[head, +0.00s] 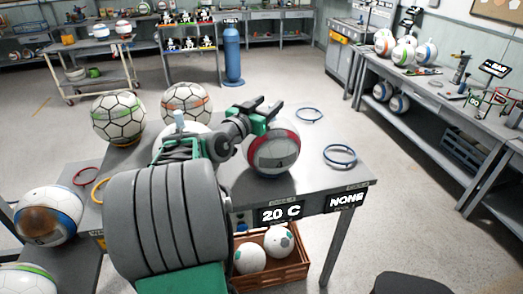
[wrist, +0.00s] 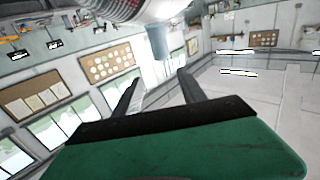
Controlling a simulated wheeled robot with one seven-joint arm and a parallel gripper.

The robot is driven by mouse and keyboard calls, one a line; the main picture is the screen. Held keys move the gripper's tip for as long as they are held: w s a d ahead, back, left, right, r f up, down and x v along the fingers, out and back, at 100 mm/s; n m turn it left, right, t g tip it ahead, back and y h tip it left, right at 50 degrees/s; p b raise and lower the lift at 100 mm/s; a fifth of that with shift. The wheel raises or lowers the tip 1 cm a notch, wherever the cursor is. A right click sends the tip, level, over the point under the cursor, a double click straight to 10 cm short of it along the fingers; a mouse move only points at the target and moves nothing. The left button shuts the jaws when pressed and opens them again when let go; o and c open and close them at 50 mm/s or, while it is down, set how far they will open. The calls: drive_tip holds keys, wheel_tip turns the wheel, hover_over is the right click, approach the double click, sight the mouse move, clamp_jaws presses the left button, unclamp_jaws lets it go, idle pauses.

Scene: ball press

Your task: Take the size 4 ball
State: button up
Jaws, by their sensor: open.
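Several balls stand on the grey metal table (head: 325,175). A white ball with a dark red band (head: 273,152) is at its middle, a small mark low on its side. A ball with green lines (head: 118,118) and one with orange lines (head: 186,101) stand at the far left; another white ball is mostly hidden by my arm. I cannot read which ball is size 4. My gripper (head: 259,110) is open and empty at the upper edge of the red-banded ball. In the wrist view, my gripper (wrist: 157,88) has nothing between its fingers, and a ball (wrist: 120,8) shows at the top.
Blue rings (head: 341,156) lie on the table's right side. Signs on the table's front edge read "20 C" and "NONE". A wooden crate (head: 270,268) with white balls is below. A ball with a blue band (head: 48,215) is at left. A bench (head: 440,95) stands at right.

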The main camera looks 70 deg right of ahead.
drive_tip(key=f+b, duration=0.1)
drive_tip(key=f, duration=0.1)
drive_tip(key=f+b, duration=0.1)
drive_tip(key=b, duration=0.1)
drive_tip(key=f+b, duration=0.1)
drive_tip(key=f, duration=0.1)
drive_tip(key=shift+w+f+b, duration=0.3)
drive_tip(key=shift+w, duration=0.1)
drive_tip(key=p+x, duration=0.3)
drive_tip(key=x, duration=0.5)
drive_tip(key=shift+w+a, duration=0.1)
clamp_jaws()
drive_tip(key=shift+r, duration=0.15)
idle(0.4)
